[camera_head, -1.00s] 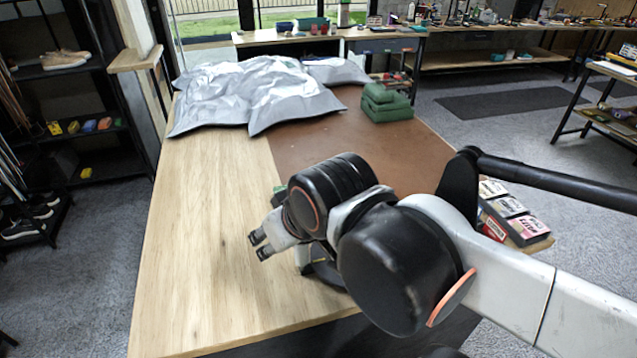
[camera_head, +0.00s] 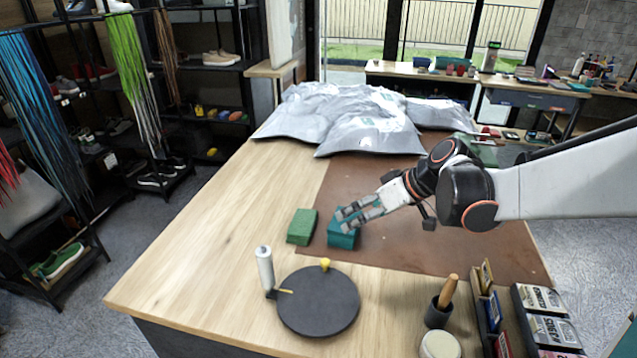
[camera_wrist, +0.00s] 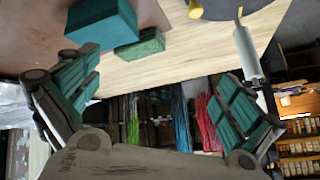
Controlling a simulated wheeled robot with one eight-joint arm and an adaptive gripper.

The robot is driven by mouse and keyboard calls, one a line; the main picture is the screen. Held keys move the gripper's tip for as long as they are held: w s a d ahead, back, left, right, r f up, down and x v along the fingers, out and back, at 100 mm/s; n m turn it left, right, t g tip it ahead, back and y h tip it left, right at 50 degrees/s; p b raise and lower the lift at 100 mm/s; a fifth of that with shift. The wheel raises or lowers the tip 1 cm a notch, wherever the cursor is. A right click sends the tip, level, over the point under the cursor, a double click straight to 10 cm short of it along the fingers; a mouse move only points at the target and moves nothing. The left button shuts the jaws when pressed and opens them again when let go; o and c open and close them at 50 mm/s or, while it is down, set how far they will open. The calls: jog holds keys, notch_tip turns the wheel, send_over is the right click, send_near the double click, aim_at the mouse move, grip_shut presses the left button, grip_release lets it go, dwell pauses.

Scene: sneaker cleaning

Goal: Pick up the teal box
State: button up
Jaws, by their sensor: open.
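The teal box (camera_head: 343,233) lies on the brown mat near its left edge. A green box (camera_head: 302,226) lies just left of it on bare wood. My gripper (camera_head: 343,219) is open, its fingertips over or beside the teal box in the head view, covering part of its top. In the wrist view the teal box (camera_wrist: 101,22) is beyond the left finger, with the green box (camera_wrist: 141,45) beside it. The space between the fingers (camera_wrist: 158,84) is empty. I cannot tell whether a finger touches the teal box.
A black turntable (camera_head: 318,301) with a white roller (camera_head: 265,267) is at the table's front. A brush in a cup (camera_head: 440,305) and a rack of small boxes (camera_head: 545,320) are at right. Grey padded sheets (camera_head: 350,118) lie at the back. The left wood is clear.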

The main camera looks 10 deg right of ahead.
jog(key=w+d+f+n+t+y, duration=0.1)
jog(key=w+d+f+n+y, duration=0.5)
jog(key=d+f, duration=0.4)
jog(key=shift+n+h, duration=0.3)
jog(key=x, duration=0.2)
jog(key=w+b+x, duration=0.1)
jog(key=x, duration=0.2)
jog(key=b+x, duration=0.1)
jog(key=x, duration=0.1)
jog(key=shift+w+a+r, duration=0.1)
jog(key=shift+w+r, duration=0.15)
jog(key=shift+w, duration=0.2)
jog(key=b+x, duration=0.2)
jog(key=x, duration=0.3)
jog(key=shift+f+b, duration=0.25)
jog(key=shift+b, duration=0.1)
jog(key=shift+r, duration=0.1)
jog(key=c, duration=0.9)
